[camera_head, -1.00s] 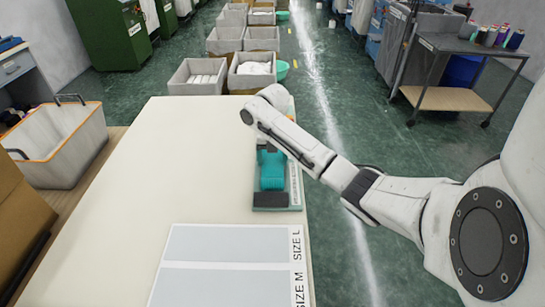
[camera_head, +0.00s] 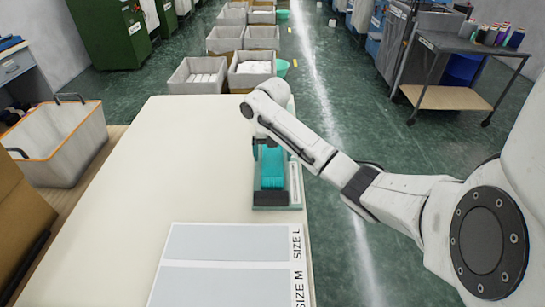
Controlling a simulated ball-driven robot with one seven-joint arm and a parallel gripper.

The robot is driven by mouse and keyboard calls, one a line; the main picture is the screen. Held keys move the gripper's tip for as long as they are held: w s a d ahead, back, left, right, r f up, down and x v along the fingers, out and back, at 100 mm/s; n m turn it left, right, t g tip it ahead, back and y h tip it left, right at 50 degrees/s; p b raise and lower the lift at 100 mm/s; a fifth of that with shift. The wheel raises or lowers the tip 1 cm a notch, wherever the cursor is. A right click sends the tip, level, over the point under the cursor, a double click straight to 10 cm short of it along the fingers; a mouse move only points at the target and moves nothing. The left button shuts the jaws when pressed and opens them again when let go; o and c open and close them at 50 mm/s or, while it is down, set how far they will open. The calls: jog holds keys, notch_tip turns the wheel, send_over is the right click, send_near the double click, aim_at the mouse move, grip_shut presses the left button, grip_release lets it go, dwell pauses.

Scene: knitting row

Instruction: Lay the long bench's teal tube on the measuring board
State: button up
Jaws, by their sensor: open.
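The board lies near the right edge of the long pale table. My gripper (camera_head: 268,151) is open at the far end of the tube, pointing down. The tube's far end is hidden behind the gripper and wrist. I cannot tell whether a finger touches the tube.
A sheet marked SIZE L and SIZE M (camera_head: 228,243) lies on the near part of the pale table (camera_head: 160,160). The table's left and middle are clear. A white basket (camera_head: 62,145) stands at left, grey bins (camera_head: 196,78) beyond the far edge, and a trolley (camera_head: 455,98) at right.

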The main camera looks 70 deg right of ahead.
notch_tip(320, 180, up, 11)
jog(key=p, duration=0.2)
jog(key=shift+f, duration=0.2)
dwell(0.4)
